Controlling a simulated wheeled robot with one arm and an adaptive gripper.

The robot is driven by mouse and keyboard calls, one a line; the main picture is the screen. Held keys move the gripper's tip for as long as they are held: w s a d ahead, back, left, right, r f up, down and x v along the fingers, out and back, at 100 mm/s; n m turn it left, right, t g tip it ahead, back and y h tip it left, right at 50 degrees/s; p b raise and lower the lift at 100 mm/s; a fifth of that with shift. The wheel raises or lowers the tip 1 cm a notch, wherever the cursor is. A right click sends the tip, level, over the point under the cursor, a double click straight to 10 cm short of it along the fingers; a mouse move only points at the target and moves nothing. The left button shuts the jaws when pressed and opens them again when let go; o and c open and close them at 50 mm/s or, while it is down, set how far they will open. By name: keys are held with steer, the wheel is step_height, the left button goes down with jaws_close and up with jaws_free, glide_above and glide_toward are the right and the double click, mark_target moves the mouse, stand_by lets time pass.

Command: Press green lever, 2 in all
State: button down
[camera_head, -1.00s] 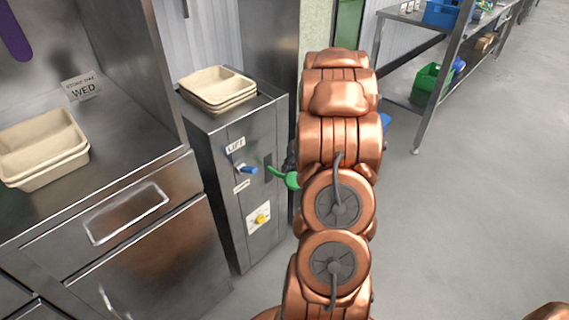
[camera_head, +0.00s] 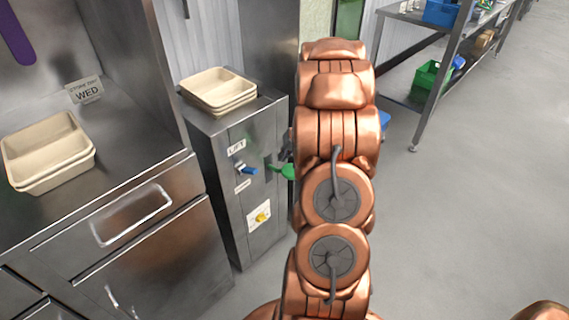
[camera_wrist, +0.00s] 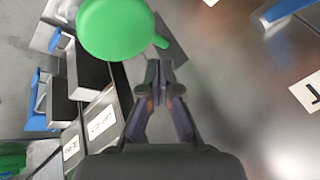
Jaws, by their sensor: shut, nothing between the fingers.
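The green lever (camera_head: 287,171) sticks out from the front of the steel cabinet (camera_head: 225,200), and its outer end is partly behind my arm. In the wrist view its rounded green end (camera_wrist: 113,28) is large, at the upper left. My gripper (camera_wrist: 160,72) is shut and empty, its fingertips just below and right of the green end in that picture. I cannot tell whether they touch it. In the head view my arm hides nearly all of the gripper.
A blue lever (camera_head: 246,170) under a LIFT label and a yellow knob (camera_head: 262,217) sit on the same cabinet front. Beige trays (camera_head: 220,106) are stacked on top. More trays (camera_head: 75,172) lie on the left counter. Open floor and a shelf (camera_head: 420,118) are at right.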

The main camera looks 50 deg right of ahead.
steer(key=shift+r, duration=0.15)
steer(key=shift+w+r+p, duration=0.25)
steer(key=shift+r+p, duration=0.25)
steer(key=shift+r, duration=0.25)
steer(key=shift+w+r+p, duration=0.3)
steer(key=shift+r+p, duration=0.2)
steer(key=shift+r, duration=0.3)
steer(key=shift+w+r+p, duration=0.25)
steer(key=shift+r+p, duration=0.25)
steer(key=shift+r, duration=0.25)
